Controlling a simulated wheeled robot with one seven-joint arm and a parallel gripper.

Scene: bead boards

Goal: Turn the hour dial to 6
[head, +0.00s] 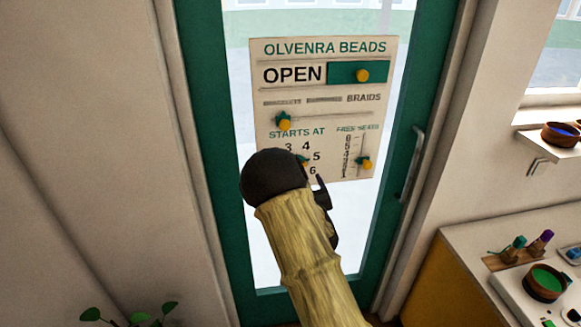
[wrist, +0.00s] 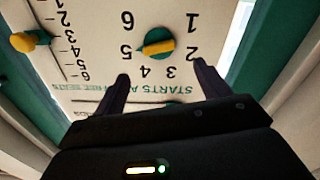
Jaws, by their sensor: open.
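The hour dial (wrist: 158,42) is a green disc with a yellow bar handle, ringed by the numbers 1 to 6 under "STARTS AT". The wrist view shows it upside down. The 6 (wrist: 127,20) is just beyond the 5. My gripper (wrist: 160,71) is open and empty, its fingers apart, their tips short of the handle in the picture. In the head view my dark wrist covers most of the dial (head: 303,159), and my gripper (head: 322,188) shows only partly.
The sign board (head: 325,50) hangs on a green-framed glass door and also bears an OPEN slider (head: 362,76), a BRAIDS slider (head: 284,123) and a free-seats slider (head: 366,163). A door handle (head: 412,165) is to the right. A counter with bowls stands at lower right.

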